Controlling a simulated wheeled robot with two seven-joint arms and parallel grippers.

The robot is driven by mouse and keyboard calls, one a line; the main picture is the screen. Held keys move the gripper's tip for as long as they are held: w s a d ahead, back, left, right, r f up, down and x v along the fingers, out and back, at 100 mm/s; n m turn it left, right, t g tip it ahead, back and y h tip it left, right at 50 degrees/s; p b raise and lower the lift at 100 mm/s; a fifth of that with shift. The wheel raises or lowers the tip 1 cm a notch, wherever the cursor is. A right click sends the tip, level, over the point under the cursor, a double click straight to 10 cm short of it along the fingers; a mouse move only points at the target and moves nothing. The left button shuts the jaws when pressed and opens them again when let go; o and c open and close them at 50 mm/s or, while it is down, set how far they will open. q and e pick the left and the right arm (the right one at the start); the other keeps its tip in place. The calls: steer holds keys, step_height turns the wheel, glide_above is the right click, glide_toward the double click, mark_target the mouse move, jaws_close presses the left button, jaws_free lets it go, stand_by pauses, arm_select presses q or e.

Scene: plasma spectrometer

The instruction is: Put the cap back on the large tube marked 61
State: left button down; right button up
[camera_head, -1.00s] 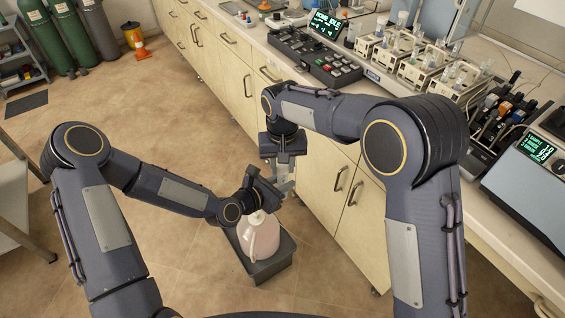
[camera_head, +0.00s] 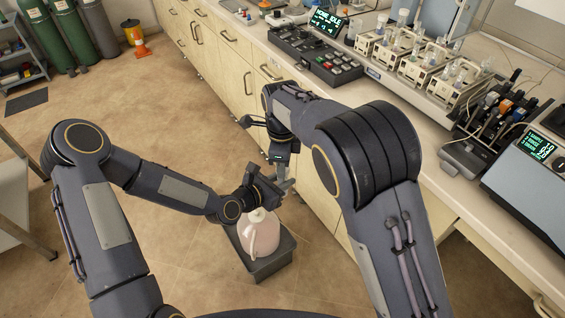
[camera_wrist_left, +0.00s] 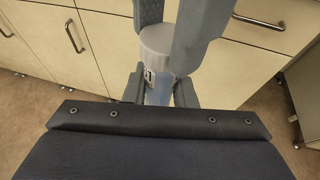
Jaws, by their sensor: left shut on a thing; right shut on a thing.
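My left gripper (camera_wrist_left: 160,90) is shut on the large tube (camera_wrist_left: 158,96), which stands roughly upright between its fingers. Part of a dark label with a "1" shows; the rest is hidden. A pale grey cap (camera_wrist_left: 156,50) is at the tube's top, directly over it; I cannot tell whether it is fully seated. My right gripper (camera_wrist_left: 178,30) comes from above and is shut on the cap, its two fingers on either side. In the head view my left gripper (camera_head: 276,188) is just below my right gripper (camera_head: 281,166), and the tube is mostly hidden.
A pinkish jug (camera_head: 260,235) stands in a grey bin (camera_head: 272,264) on the floor below the grippers. The bench (camera_head: 430,150) with its drawers is close on the right. On it are a control panel (camera_head: 318,55) and several cream racks (camera_head: 430,62). Open floor lies left.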

steer(key=m, duration=0.5)
steer(key=shift+m, duration=0.4)
steer(key=m, duration=0.4)
steer(key=shift+m, duration=0.4)
steer(key=m, duration=0.2)
steer(key=shift+m, duration=0.3)
steer(key=o, duration=0.9)
steer(key=shift+o, duration=0.2)
steer(key=shift+r, duration=2.25)
